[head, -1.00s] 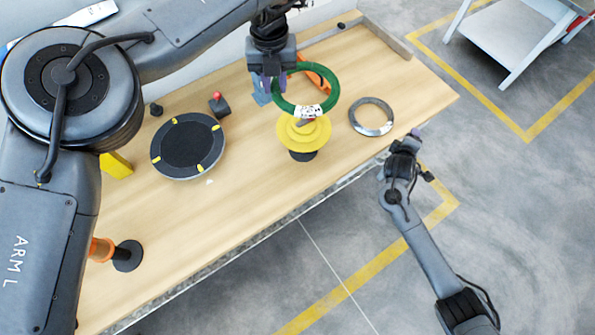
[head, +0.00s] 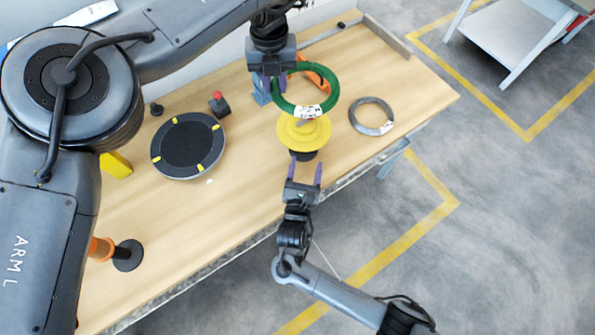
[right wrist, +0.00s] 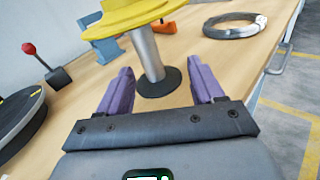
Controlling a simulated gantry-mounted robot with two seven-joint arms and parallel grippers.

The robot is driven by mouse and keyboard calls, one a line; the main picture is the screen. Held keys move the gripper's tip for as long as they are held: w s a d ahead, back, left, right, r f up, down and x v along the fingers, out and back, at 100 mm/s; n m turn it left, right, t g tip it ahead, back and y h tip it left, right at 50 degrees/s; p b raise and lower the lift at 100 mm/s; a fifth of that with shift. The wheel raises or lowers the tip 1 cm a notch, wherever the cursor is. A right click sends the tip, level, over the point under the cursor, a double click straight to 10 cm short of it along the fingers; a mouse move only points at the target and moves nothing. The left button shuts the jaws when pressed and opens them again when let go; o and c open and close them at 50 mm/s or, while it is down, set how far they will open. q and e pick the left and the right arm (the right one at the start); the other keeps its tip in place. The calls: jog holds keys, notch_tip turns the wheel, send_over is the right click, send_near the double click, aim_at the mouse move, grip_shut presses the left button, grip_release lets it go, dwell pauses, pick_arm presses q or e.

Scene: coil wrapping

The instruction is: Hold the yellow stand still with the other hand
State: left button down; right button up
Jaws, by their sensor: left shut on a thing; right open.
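The yellow stand (head: 303,134) is upright on the table, a yellow disc on a post with a dark base. In the right wrist view the yellow disc (right wrist: 133,14) is at the top, with its grey post (right wrist: 148,55) and dark base below. My left gripper (head: 273,85) is shut on a green coil (head: 328,91), held above or at the top of the stand; I cannot tell if they touch. My right gripper (head: 305,168) is open at the table's front edge, purple fingers pointing at the stand. In the right wrist view the post stands beyond and between the fingertips (right wrist: 160,85).
A grey wire coil (head: 358,124) lies right of the stand. A round black turntable (head: 158,155) with yellow marks and a red-knobbed lever (head: 217,98) are to the left. Table between turntable and stand is clear.

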aim_at(304, 137)
jog(key=shift+s+a+r+n, duration=0.3)
jog(key=shift+s+a+n, duration=0.35)
jog(key=shift+a, duration=0.3)
jog(key=shift+a+t+y, duration=0.1)
jog(key=shift+t+y, duration=0.2)
jog(key=w, duration=0.3)
jog(key=w+d, duration=0.1)
jog(key=w, duration=0.7)
jog(key=shift+w+d, duration=0.15)
jog(key=shift+w, duration=0.05)
grip_shut()
